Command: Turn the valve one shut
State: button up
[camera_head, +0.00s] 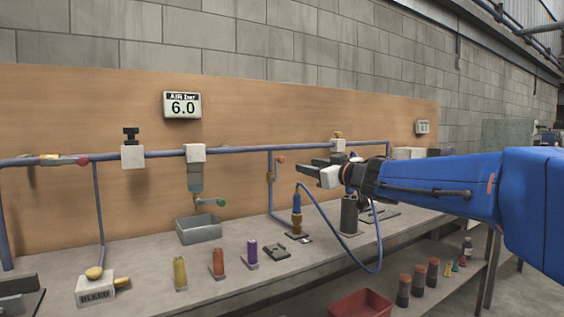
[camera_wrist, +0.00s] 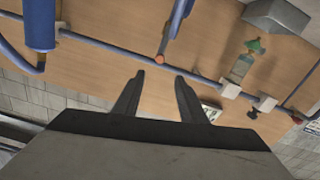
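No label in view reads "one", so I cannot tell which fitting is valve one. A small red-orange end piece (camera_head: 281,160) sits by the vertical branch, and a yellow-topped fitting (camera_head: 338,140) is farther right. My gripper (camera_head: 308,173) is in front of the pipe near that branch. In the wrist view my gripper (camera_wrist: 160,73) is open and empty, with the red-orange end (camera_wrist: 160,58) just beyond its fingertips.
A grey bin (camera_head: 199,229), BLEED box (camera_head: 96,290) and several coloured cylinders (camera_head: 218,263) stand on the bench. A blue hose (camera_head: 340,245) hangs below my arm. A red tray (camera_head: 361,304) is lower down. The bench front is partly clear.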

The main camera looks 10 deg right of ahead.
aim_at(283, 160)
jog(key=x, duration=1.6)
jog(key=shift+w+f, duration=0.1)
jog(key=shift+w, duration=0.15)
jog(key=shift+a, duration=0.1)
grip_shut()
